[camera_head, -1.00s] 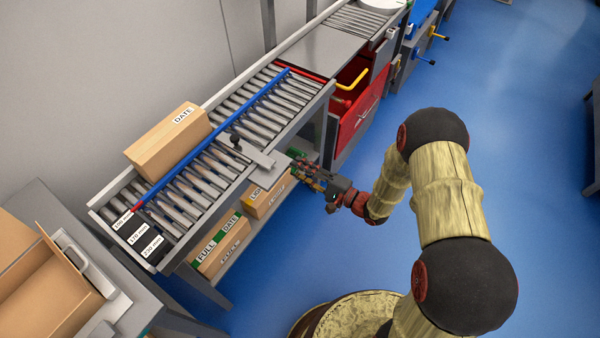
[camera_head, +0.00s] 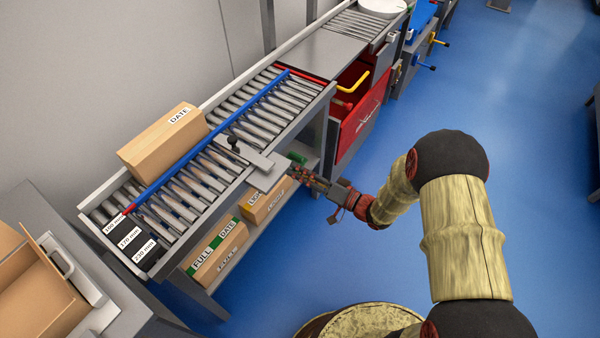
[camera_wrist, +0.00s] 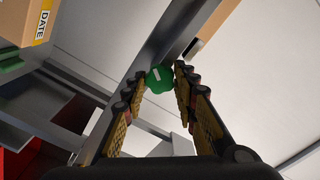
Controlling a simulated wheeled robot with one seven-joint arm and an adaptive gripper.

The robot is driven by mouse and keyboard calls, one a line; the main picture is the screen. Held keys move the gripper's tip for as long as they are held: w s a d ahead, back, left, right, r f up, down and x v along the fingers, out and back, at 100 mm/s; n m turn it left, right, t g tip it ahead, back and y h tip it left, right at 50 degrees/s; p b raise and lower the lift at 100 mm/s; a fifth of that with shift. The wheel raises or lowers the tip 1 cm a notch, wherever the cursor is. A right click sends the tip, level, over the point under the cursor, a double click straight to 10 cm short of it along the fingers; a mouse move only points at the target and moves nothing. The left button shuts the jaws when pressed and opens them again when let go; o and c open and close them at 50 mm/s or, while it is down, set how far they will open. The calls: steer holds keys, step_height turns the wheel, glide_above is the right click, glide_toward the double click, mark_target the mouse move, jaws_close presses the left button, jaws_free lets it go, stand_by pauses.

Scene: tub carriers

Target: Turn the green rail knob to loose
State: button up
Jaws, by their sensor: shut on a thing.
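The green rail knob (camera_wrist: 159,79) is round with a white bar mark, and it sits between my fingertips in the wrist view. The mark runs diagonally. In the head view the knob (camera_head: 297,158) is a small green spot at the conveyor's near side, partly hidden by my gripper. My gripper (camera_head: 297,171) reaches in from the right, below the grey bracket plate (camera_head: 262,160). In the wrist view my gripper (camera_wrist: 158,75) is shut on the knob, one finger on each side. The blue guide rail (camera_head: 195,150) runs along the rollers.
A carton (camera_head: 160,148) stands on the rollers behind the blue rail. More cartons (camera_head: 218,250) lie on the shelf below. Labels (camera_head: 129,238) with millimetre values mark the conveyor's near end. A red bin (camera_head: 362,115) stands to the right. Blue floor is open around my arm.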

steer(key=shift+f+n, duration=0.15)
steer(key=shift+n, duration=0.75)
steer(key=shift+s, duration=0.1)
steer(key=o, duration=1)
steer(key=shift+o, duration=0.8)
steer(key=shift+d, duration=0.1)
steer(key=v, duration=1.1)
steer(key=shift+s+d, duration=0.25)
steer(key=shift+d, duration=0.05)
